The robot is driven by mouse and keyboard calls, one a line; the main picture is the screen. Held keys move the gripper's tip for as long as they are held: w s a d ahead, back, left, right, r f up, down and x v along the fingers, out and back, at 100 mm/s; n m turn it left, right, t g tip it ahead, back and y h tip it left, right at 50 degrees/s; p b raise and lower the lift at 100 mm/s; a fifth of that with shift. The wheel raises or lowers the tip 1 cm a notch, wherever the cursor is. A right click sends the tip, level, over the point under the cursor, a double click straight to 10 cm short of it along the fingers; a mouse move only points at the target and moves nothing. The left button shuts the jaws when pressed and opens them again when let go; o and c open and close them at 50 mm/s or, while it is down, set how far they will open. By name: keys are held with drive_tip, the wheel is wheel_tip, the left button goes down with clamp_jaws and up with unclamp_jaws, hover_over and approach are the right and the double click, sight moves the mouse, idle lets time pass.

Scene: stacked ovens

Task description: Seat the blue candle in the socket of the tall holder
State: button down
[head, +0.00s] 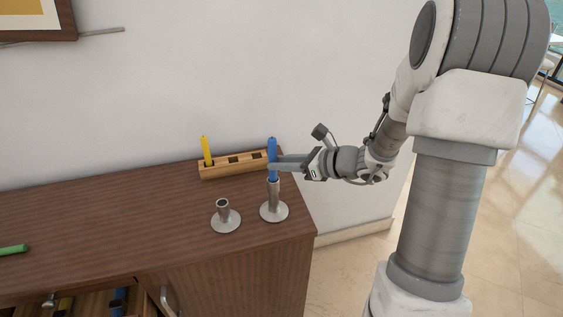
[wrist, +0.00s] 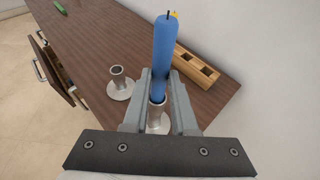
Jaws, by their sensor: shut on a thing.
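The blue candle (head: 272,148) is upright in my gripper (head: 275,165), and its lower end is at the mouth of the tall holder (head: 273,200). In the wrist view the blue candle (wrist: 164,50) stands between both fingers of my gripper (wrist: 160,88), and its lower end meets the socket of the tall holder (wrist: 157,115). The fingers are shut on the candle just above the holder. How deep the candle reaches into the socket I cannot tell. The tall holder stands upright near the right end of the cabinet top.
A short holder (head: 225,216) stands empty left of the tall one. A wooden block (head: 225,168) with sockets lies behind, with a yellow candle (head: 206,152) at its left end. A green candle (head: 12,249) lies at left. An open drawer (head: 85,304) holds candles.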

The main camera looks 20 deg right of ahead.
drive_tip(key=shift+f+b, duration=0.4)
drive_tip(key=shift+f, duration=0.2)
drive_tip(key=c, duration=0.6)
unclamp_jaws()
drive_tip(key=shift+c, duration=0.2)
drive_tip(key=p+v, duration=0.2)
drive_tip(key=v, duration=1.5)
drive_tip(key=shift+s+d, duration=0.2)
drive_tip(key=shift+a, duration=0.1)
